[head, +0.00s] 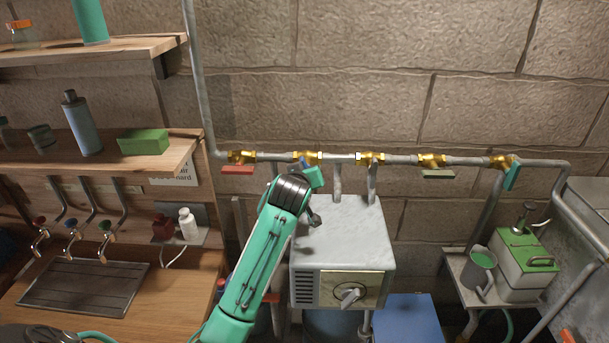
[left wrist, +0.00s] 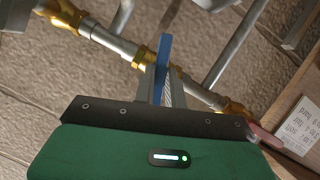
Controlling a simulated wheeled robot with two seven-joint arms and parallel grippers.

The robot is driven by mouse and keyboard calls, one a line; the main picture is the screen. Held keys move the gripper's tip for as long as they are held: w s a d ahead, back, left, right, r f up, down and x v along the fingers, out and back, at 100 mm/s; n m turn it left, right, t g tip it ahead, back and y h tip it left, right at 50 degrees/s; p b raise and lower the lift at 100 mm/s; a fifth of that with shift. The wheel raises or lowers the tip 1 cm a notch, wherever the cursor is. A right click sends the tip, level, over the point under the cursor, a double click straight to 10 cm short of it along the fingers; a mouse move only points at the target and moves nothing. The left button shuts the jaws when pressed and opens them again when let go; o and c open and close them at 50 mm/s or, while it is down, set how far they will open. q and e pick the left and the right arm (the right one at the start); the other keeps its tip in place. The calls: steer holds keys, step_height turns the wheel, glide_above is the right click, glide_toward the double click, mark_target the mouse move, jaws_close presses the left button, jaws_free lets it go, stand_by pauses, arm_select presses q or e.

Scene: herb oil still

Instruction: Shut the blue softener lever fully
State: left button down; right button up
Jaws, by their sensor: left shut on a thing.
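The blue softener lever (left wrist: 165,50) stands on a brass valve in the left wrist view, at an angle across the pipe. In the head view only a small blue piece of the lever (head: 303,164) shows under its brass valve (head: 307,156); my gripper hides the rest. My left gripper (head: 312,176) reaches up to this valve. In the left wrist view its fingers (left wrist: 161,88) are shut on the blue lever. How far the lever is turned is hard to tell. My right gripper is not in view.
The pipe carries other valves: a red lever (head: 238,170) to the left, an olive lever (head: 438,174) and a teal lever (head: 512,177) to the right. A grey box with a dial (head: 350,245) stands just below. Wooden shelves (head: 100,160) are on the left.

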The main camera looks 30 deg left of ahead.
arm_select(q)
steer(key=shift+w+d+m+g+y, duration=0.15)
steer(key=shift+m+g+y, duration=0.6)
steer(key=shift+m, duration=0.75)
steer(key=shift+y, duration=0.25)
steer(key=shift+t, duration=0.25)
steer(key=c, duration=1.5)
jaws_free()
steer(key=shift+o, duration=0.2)
steer(key=b+v, duration=0.5)
steer(key=v, duration=0.9)
steer(key=shift+b, duration=0.3)
